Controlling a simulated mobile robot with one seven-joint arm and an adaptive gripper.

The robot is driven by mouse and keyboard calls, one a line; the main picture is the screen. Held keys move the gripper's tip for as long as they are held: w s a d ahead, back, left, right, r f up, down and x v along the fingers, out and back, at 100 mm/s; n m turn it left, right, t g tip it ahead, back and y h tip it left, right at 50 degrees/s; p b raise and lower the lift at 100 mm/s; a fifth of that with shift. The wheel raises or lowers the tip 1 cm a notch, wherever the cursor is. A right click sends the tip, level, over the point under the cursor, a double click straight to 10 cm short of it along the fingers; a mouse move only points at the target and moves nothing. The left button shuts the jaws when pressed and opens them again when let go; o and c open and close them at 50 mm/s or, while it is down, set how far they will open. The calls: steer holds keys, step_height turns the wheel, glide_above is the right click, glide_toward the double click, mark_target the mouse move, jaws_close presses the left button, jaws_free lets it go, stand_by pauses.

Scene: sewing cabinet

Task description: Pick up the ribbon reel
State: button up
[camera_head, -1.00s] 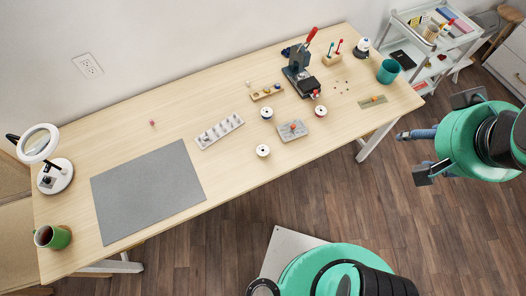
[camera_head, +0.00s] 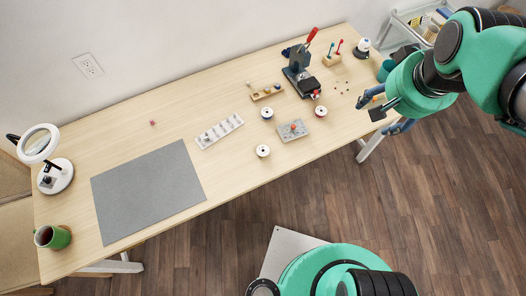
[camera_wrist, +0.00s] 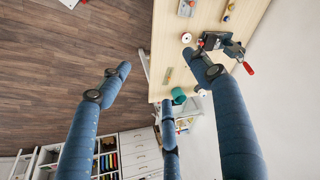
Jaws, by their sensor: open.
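I cannot tell which is the ribbon reel. One white reel also shows in the wrist view (camera_wrist: 186,38). My gripper (camera_head: 381,111) is at the table's right end, right of the reels and apart from them. In the wrist view its blue fingers (camera_wrist: 163,76) are spread, with nothing between them. My arm hides part of the table's right end.
A press with a red handle (camera_head: 300,72) stands behind the reels. A grey mat (camera_head: 150,195) covers the left part. A teal cup (camera_wrist: 179,94) stands at the right end.

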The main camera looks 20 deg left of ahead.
steer(key=w+a+f+g, duration=0.1)
steer(key=w+a+f, duration=0.4)
steer(key=a+f, duration=0.3)
steer(key=g, duration=0.3)
glide_above(263, 152)
step_height(263, 152, down, 24)
steer(key=shift+w+a+r+n+h, duration=0.1)
steer(key=shift+w+a+n+h, duration=0.05)
steer(key=shift+w+n+h, duration=0.3)
step_height(263, 152, down, 8)
steer(key=shift+f+b, duration=0.15)
steer(key=shift+b, duration=0.55)
steer(key=shift+f, duration=0.15)
